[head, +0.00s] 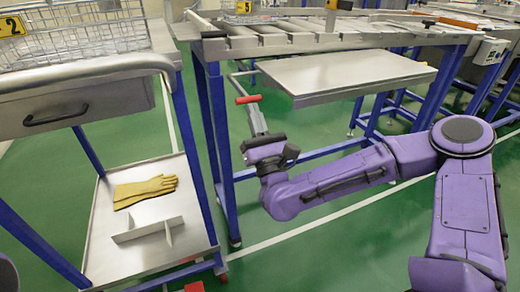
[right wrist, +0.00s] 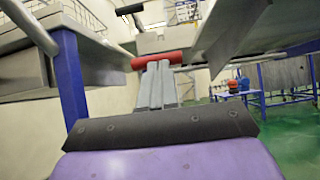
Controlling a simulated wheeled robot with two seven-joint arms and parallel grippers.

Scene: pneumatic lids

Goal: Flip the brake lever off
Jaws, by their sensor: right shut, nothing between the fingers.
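The brake lever's red handle (head: 248,99) is a short bar under the left end of the roller table. It lies almost level in the head view. It also shows in the right wrist view (right wrist: 160,60), just past the fingertips. My right gripper (head: 252,107) is shut and empty, its grey fingers pointing up at the red handle. In the right wrist view the fingers (right wrist: 158,68) overlap the handle's lower edge; I cannot tell whether they touch it. The lever's arm behind the handle is mostly hidden. My left gripper is out of view.
The roller table (head: 300,38) with blue legs stands above, with a grey shelf (head: 345,72) below. A steel cart (head: 85,95) with a wire basket stands at left, with yellow gloves (head: 145,190) and a metal divider (head: 148,230) on its lower shelf. Green floor is free in front.

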